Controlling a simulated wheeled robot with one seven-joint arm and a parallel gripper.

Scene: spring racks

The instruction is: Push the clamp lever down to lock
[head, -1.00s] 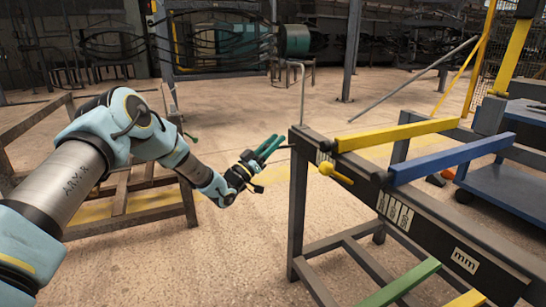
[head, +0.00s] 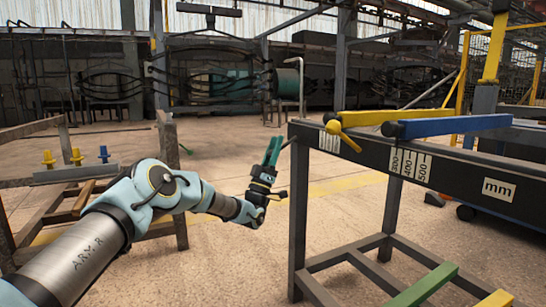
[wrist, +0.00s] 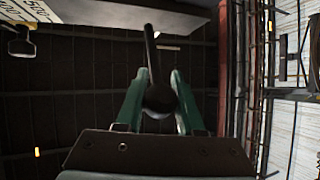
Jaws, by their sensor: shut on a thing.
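The clamp lever is a dark rod with a round dark knob; its knob (wrist: 160,98) sits between my green fingers in the wrist view. The rod runs up and away from the knob. In the head view a short dark piece of the lever (head: 288,142) shows between the left end of the rack beam and my fingers. My gripper (head: 273,150) is shut on the knob, its fingers pointing up, just left of the rack (head: 450,185). In the wrist view my gripper (wrist: 160,85) shows on both sides of the knob. The lever's pivot is hidden.
A yellow ball-ended handle (head: 342,135) sticks out of the beam's front. Yellow (head: 380,117) and blue (head: 450,126) bars lie on top. A hooked grey rod (head: 301,85) stands at the left end. Another bench (head: 95,172) stands left.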

